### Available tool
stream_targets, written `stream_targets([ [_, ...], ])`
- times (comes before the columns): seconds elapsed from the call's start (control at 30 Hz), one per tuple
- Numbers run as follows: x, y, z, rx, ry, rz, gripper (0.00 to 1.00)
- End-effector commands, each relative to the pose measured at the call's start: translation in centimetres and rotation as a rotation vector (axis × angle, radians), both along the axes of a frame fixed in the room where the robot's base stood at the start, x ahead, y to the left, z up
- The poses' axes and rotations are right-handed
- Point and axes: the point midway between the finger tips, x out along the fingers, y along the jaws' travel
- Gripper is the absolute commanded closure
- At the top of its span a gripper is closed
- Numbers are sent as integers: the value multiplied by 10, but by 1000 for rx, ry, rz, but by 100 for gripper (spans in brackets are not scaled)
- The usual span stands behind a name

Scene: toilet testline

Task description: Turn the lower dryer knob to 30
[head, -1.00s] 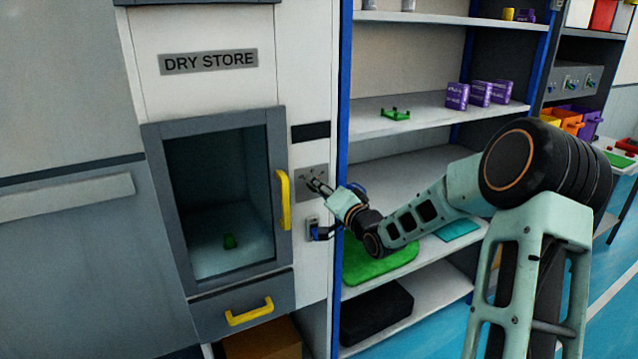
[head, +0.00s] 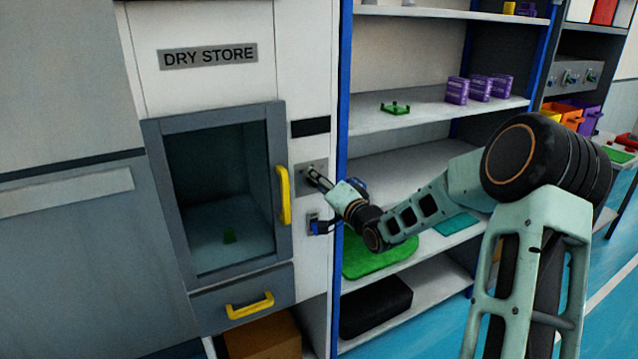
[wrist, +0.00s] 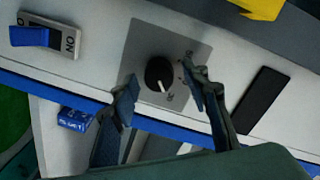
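The black knob (wrist: 158,74) sits on a grey square dial plate (wrist: 145,47) in the wrist view. Its white pointer mark points toward the lower right of that picture, near small print too blurred to read surely. My gripper (wrist: 160,90) is open, with one finger to the left of the knob and one to the right. Gaps show between the fingers and the knob. In the head view, my gripper (head: 313,175) is at the dial plate (head: 303,188) on the white DRY STORE cabinet (head: 210,20), and its fingers largely hide the knob there.
Below the dial plate is a blue switch (head: 320,227), also in the wrist view (wrist: 30,37). A yellow door handle (head: 284,195) is close left of the plate. A black display strip (head: 310,127) is above it. The blue shelf post (head: 343,100) stands just right.

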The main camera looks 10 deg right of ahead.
Motion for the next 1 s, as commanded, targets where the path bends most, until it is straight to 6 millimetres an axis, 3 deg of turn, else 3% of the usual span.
stream_targets([
  [0.27,-12,-5,1,-1,1,-2,58],
  [0.7,-92,-32,5,-3,1,-3,58],
  [1.0,-114,-38,7,0,0,0,58],
])
